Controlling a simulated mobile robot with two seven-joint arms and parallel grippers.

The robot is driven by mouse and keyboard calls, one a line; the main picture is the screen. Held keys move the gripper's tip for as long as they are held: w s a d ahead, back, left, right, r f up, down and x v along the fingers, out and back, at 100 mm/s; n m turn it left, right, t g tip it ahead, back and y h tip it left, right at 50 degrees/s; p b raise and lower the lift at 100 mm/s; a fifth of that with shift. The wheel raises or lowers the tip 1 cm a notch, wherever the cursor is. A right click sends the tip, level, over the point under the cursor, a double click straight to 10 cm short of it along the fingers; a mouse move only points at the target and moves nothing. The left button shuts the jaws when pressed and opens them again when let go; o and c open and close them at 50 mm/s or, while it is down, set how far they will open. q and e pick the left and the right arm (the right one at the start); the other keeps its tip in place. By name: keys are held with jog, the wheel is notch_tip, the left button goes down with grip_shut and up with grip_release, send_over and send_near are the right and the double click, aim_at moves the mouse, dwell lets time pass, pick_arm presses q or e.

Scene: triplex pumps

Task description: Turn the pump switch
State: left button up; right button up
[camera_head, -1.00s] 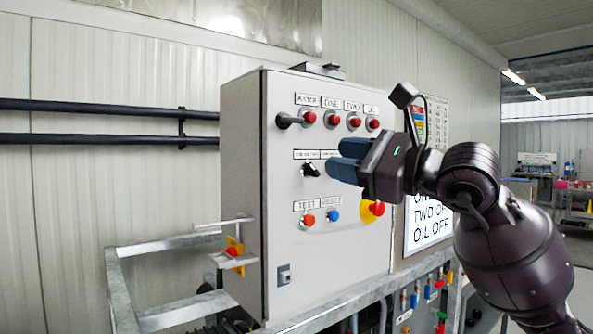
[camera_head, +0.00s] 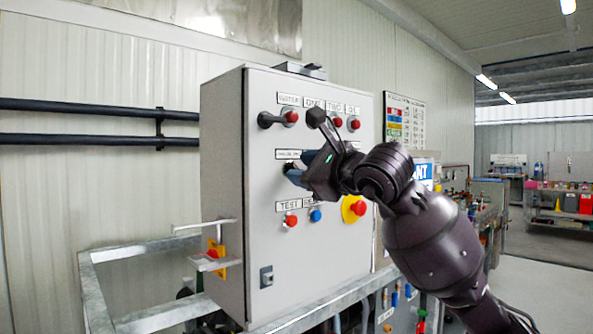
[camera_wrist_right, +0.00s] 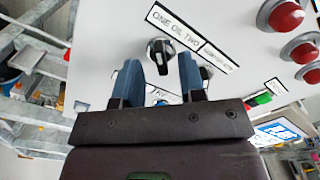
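The pump switch is a black rotary knob with a pale pointer (camera_wrist_right: 160,52), on the white panel below a label reading "ONE OIL TWO" (camera_wrist_right: 175,25) in the right wrist view. My right gripper (camera_wrist_right: 160,72) is open, its two blue fingers pointing at the panel. The knob shows between the fingertips, one on each side; I cannot tell whether they touch it. In the head view my right gripper (camera_head: 297,172) is in front of the panel's middle row and hides most of the switch. My left gripper is not in view.

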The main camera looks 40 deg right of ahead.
jog(key=shift+w, duration=1.05)
jog(key=shift+c, duration=0.4)
grip_shut()
